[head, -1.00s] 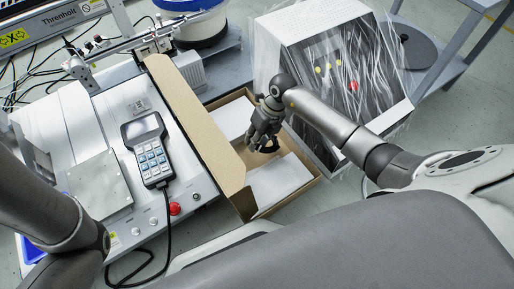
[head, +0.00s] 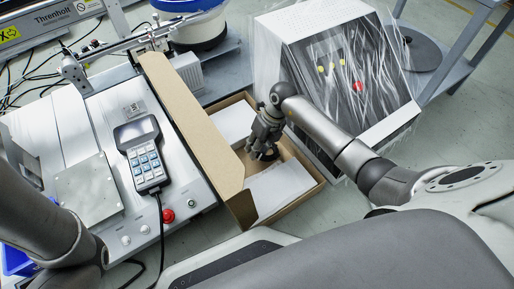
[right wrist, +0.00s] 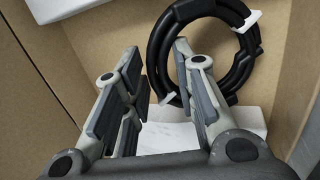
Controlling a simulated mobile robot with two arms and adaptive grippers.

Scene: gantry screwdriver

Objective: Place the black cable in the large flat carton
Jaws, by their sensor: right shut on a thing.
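The black cable (right wrist: 159,50) is a coil with white ties, seen in the right wrist view beside and partly behind the right-hand finger. In the head view it is a small dark shape (head: 268,156) under my right gripper (head: 262,147). Whether the cable touches the bottom is unclear. My left arm shows at the left edge, but its gripper is out of view.
A grey machine bench with a keypad pendant (head: 141,152) and a red button (head: 167,216) stands left of the carton. A plastic-wrapped control box (head: 345,75) stands close to its right. A white-and-blue drum (head: 195,28) is behind.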

